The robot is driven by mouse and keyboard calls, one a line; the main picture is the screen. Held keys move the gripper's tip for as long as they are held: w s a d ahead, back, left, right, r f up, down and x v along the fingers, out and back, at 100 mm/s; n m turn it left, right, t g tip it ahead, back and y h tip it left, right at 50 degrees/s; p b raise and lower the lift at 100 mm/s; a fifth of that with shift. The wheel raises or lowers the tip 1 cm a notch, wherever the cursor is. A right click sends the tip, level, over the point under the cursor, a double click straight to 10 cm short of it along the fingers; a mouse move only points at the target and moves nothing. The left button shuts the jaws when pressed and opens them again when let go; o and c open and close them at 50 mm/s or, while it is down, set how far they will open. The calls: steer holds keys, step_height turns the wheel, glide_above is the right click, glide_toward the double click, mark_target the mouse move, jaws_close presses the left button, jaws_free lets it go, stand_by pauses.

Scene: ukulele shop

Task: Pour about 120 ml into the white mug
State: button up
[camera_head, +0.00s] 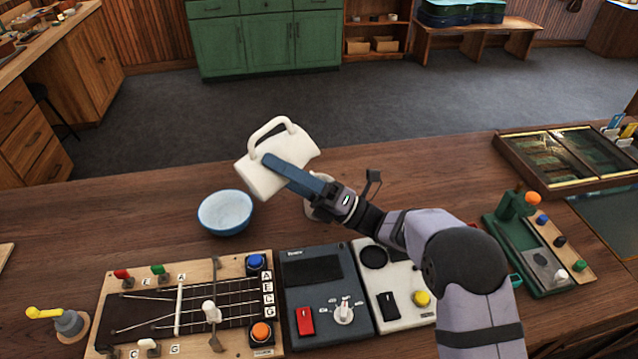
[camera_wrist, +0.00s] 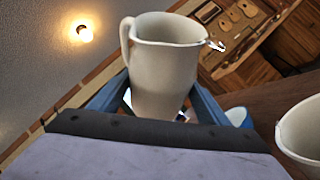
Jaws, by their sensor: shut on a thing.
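My gripper (camera_head: 285,172) is shut on a white pitcher (camera_head: 262,182), with its blue fingers on either side of the body. The pitcher is tilted above the workbench, its handle upward in the head view. The wrist view shows the pitcher (camera_wrist: 165,75) between the fingers, its spout pointing right with a small bright patch at the tip. I cannot tell whether liquid is flowing. A white mug (camera_head: 316,211) stands under my gripper, mostly hidden by it; a white rim at the right of the wrist view (camera_wrist: 303,132) appears to be the mug. Its contents are hidden.
A blue bowl (camera_head: 226,213) stands left of my gripper. A stringed board with knobs (camera_head: 190,305), a dark control box (camera_head: 325,290) and a light control box (camera_head: 405,310) lie in front. A green fixture (camera_head: 515,240) and framed tray (camera_head: 570,155) are at right. Bench space left of the bowl is clear.

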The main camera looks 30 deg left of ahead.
steer(key=shift+w+d+r+m+t+y+b, duration=0.2)
steer(key=shift+w+r+m+t+y+b, duration=0.25)
steer(key=shift+r+m+y+b, duration=0.35)
stand_by(0.8)
steer(key=shift+s+m, duration=0.25)
steer(key=shift+m, duration=0.15)
steer(key=shift+s+r+m+t+b, duration=0.1)
steer(key=shift+s+m+t+b, duration=0.1)
steer(key=shift+m+t+b, duration=0.15)
steer(key=shift+s, duration=0.1)
steer(key=shift+s+a+r, duration=0.1)
steer(key=shift+s+a, duration=0.05)
steer(key=shift+s, duration=0.15)
steer(key=shift+r+m+t+y, duration=0.15)
steer(key=shift+m+t+y, duration=0.2)
steer(key=shift+t+y, duration=0.05)
